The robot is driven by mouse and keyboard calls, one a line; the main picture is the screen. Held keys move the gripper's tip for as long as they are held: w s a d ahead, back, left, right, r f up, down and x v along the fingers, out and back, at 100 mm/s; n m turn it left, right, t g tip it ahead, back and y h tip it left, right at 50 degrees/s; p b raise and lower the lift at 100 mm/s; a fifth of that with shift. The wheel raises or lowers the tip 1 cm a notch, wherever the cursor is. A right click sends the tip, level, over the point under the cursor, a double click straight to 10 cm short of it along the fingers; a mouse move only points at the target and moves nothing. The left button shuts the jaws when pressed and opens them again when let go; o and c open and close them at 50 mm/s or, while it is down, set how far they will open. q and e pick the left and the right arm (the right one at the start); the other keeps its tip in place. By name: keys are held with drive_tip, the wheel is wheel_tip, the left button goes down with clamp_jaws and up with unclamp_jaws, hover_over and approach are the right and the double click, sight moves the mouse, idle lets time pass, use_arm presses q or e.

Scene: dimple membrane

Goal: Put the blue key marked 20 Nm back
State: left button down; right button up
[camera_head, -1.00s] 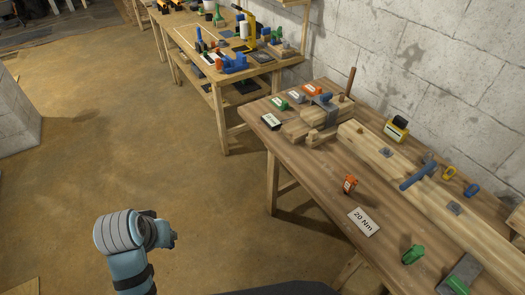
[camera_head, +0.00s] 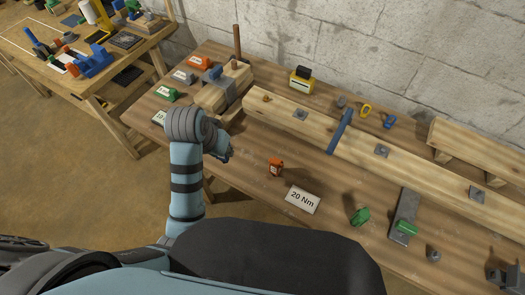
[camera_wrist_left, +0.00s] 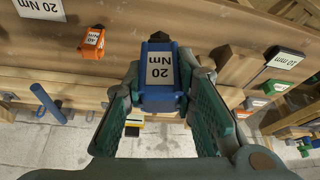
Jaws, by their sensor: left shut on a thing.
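The blue key marked 20 Nm (camera_wrist_left: 159,76) is held between the fingers of my left gripper (camera_wrist_left: 163,92) in the left wrist view, its white label facing the camera. In the head view my left gripper (camera_head: 226,150) is at the near left part of the workbench (camera_head: 245,178), and the key is hidden there. A white 20 Nm card (camera_head: 302,199) lies on the bench to the right of the gripper; it also shows in the left wrist view (camera_wrist_left: 41,8). An orange key (camera_head: 275,168) marked 40 Nm stands between gripper and card. My right gripper is out of view.
A green key (camera_head: 360,216) lies to the card's right. A wooden clamp block (camera_head: 222,90) and several coloured keys are at the left end.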

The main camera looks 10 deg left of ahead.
use_arm(q)
drive_tip(key=w+d+r+m+g+h, duration=0.1)
drive_tip(key=w+d+r+m+h, duration=0.15)
drive_tip(key=w+r+m, duration=0.4)
drive_tip(key=shift+m, duration=0.25)
drive_tip(key=w+f+b, duration=0.1)
drive_tip(key=f, duration=0.6)
drive_tip(key=w+f+b, duration=0.1)
drive_tip(key=f, duration=0.6)
drive_tip(key=w+d+f+b, duration=0.1)
drive_tip(key=f+b, duration=0.1)
drive_tip(key=f, duration=0.5)
drive_tip(key=shift+w+f, duration=0.1)
drive_tip(key=shift+f, duration=0.1)
drive_tip(key=shift+r, duration=0.1)
drive_tip(key=c, duration=1.3)
unclamp_jaws()
drive_tip(key=p+v, duration=0.3)
drive_tip(key=v, duration=0.9)
drive_tip(key=shift+r+p, duration=0.1)
drive_tip(key=shift+p, duration=0.3)
